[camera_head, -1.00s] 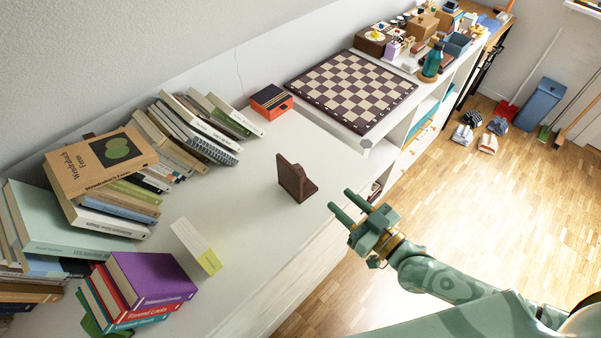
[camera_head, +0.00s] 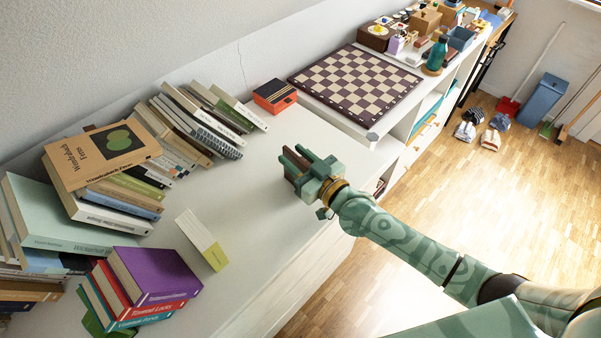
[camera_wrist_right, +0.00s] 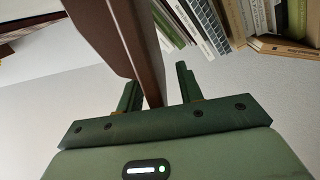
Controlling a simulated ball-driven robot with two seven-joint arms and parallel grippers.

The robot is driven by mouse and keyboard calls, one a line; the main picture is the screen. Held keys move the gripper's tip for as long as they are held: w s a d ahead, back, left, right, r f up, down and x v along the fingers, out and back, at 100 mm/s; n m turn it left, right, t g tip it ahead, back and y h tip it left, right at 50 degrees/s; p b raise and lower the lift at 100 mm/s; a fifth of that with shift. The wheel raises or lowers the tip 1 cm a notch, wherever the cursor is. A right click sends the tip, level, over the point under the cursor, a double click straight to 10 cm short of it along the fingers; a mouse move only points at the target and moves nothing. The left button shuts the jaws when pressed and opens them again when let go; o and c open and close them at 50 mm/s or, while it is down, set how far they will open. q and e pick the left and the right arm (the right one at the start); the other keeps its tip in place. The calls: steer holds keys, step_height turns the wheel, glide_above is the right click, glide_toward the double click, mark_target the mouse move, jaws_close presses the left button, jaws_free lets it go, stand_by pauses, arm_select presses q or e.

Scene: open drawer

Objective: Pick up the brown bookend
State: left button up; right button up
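The brown bookend (camera_head: 294,160) stands on the white shelf top, mostly hidden by my right gripper (camera_head: 291,155) in the head view. In the right wrist view, the upright plate of the bookend (camera_wrist_right: 146,50) passes between the two green fingers of my right gripper (camera_wrist_right: 157,77). The fingers are apart: the left one is close to or against the plate, and a gap shows between the plate and the right one. My left gripper is in neither view.
Leaning books (camera_head: 190,120) line the wall, with a purple book (camera_head: 155,275) on a stack in front. An orange box (camera_head: 274,96) and a chessboard (camera_head: 355,80) are farther back. The shelf top around the bookend is clear.

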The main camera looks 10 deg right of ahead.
steer(key=shift+r, duration=0.1)
steer(key=c, duration=0.7)
jaws_close()
steer(key=shift+f, duration=0.25)
stand_by(0.3)
steer(key=shift+r, duration=0.1)
